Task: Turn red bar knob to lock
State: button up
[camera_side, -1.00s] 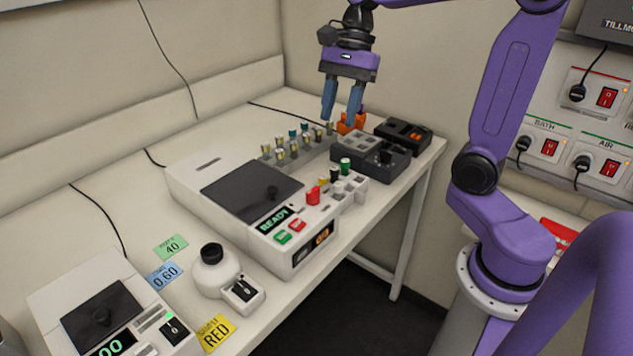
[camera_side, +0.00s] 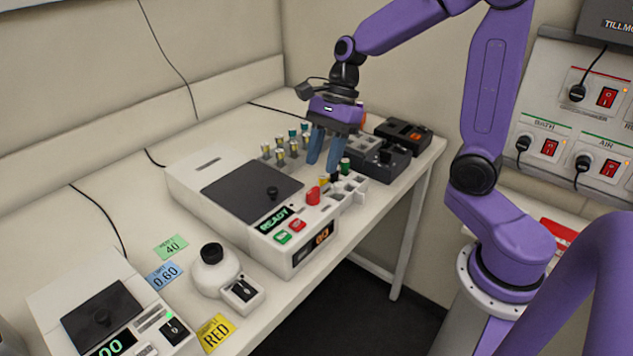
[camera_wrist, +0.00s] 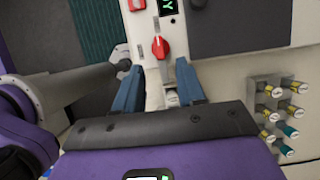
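The red bar knob (camera_side: 313,195) sits on the front right part of the white shaker machine (camera_side: 215,165). In the wrist view the red knob (camera_wrist: 160,47) lies ahead of my fingertips, its bar roughly upright in the picture. My gripper (camera_side: 325,165) is open, pointing down, above and behind the knob near the vial rack. In the wrist view my gripper (camera_wrist: 158,75) has its two blue fingers spread wide, with nothing held between them. The fingers are apart from the knob. Yellow, black and green knobs (camera_side: 345,165) stand beside the red one, partly hidden by the fingers.
Vials with coloured caps (camera_side: 280,153) stand behind the machine, and also show at right in the wrist view (camera_wrist: 285,110). Dark grey boxes (camera_side: 385,160) lie right of the gripper. Green and red buttons (camera_side: 282,237) are on the machine's front. A black lid (camera_side: 250,192) covers its top.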

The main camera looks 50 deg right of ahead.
aim_at(315, 188)
jog(key=x, duration=0.6)
grip_shut()
